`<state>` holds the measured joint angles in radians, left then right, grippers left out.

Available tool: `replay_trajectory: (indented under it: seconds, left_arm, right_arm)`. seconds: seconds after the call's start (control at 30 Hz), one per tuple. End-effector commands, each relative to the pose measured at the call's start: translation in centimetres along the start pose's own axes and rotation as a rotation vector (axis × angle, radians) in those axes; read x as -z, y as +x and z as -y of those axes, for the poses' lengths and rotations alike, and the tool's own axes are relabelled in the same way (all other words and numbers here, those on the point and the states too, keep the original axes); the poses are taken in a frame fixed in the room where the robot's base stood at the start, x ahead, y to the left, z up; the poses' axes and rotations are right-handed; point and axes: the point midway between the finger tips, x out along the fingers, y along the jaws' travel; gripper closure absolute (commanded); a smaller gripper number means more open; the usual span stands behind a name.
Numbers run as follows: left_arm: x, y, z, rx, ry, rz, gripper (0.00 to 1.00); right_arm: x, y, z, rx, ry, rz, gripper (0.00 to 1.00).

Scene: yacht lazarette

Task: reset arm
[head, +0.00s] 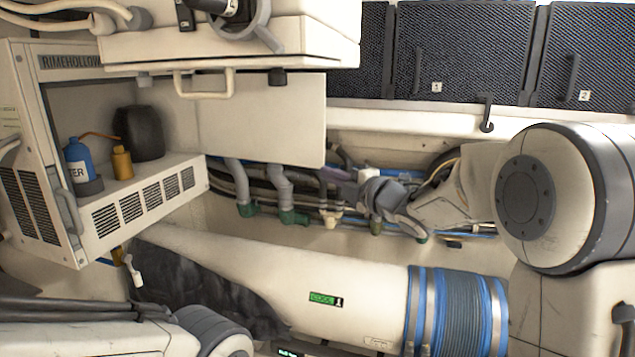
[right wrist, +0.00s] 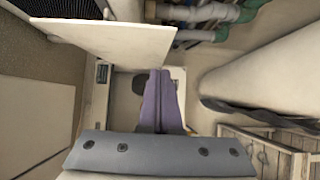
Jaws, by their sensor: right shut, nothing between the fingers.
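My right arm comes in from the right of the head view, and its gripper (head: 338,185) is above the large white pipe, in front of the hoses along the back wall. In the right wrist view, its purple fingers (right wrist: 158,98) are together with nothing between them. They point toward an open white locker and touch nothing that I can see. Part of my left arm shows at the lower left of the head view, but its gripper is not in view.
A white panel (head: 262,120) hangs left of the right gripper. A locker shelf (head: 150,190) holds a blue bottle (head: 78,160), an amber bottle (head: 122,163) and a black container (head: 140,133). A large white pipe (head: 270,270) with a blue-banded coupling (head: 455,312) crosses below. Dark cabinets (head: 465,50) line the back.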

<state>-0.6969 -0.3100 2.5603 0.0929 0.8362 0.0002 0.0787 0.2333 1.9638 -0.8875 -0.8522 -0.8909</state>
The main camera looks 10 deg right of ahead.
Motion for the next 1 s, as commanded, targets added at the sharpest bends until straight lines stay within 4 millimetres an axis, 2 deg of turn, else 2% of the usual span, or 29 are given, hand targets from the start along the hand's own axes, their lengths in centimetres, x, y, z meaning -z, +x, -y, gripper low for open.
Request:
replay_trajectory:
  seconds: [0.03,0.1,0.23,0.4,0.53,0.67,0.77,0.87,0.9,1.0]
  left_arm:
    - [0.0,0.8,0.1,0.0,0.0,0.0,0.5]
    - [0.0,1.2,0.1,0.0,0.001,0.0,0.5]
    - [-0.1,1.6,0.1,0.0,0.001,-0.001,0.5]
    - [-0.1,1.8,0.1,0.0,0.001,-0.001,0.5]
    - [-0.1,1.7,0.1,0.0,0.001,-0.001,0.5]
    - [-0.1,1.7,0.1,0.0,0.001,-0.001,0.5]
    - [-0.1,1.7,0.1,0.0,0.001,-0.001,0.5]
    - [-0.1,1.7,0.1,0.0,0.001,0.0,0.5]
    - [-0.1,1.7,0.1,0.0,0.001,0.0,0.5]
    - [-0.1,1.7,0.1,0.0,0.001,0.0,0.5]
  right_arm:
    - [-0.6,-1.3,0.2,-0.003,-0.002,0.006,1.0]
    - [-1.0,-2.5,0.2,-0.002,-0.002,0.006,1.0]
    - [-1.4,-4.2,0.1,-0.002,-0.001,0.005,1.0]
    - [-1.3,-4.9,0.2,0.011,0.026,0.017,1.0]
    - [0.4,-4.4,1.8,0.081,0.174,0.098,1.0]
    - [3.9,-5.2,6.0,0.235,0.454,0.255,1.0]
    - [7.7,-7.9,10.7,0.399,0.685,0.394,1.0]
    - [12.1,-12.1,15.3,0.585,0.886,0.538,1.0]
    - [13.8,-14.1,16.9,0.66,0.952,0.595,1.0]
    - [18.0,-19.4,20.3,0.845,1.08,0.732,1.0]
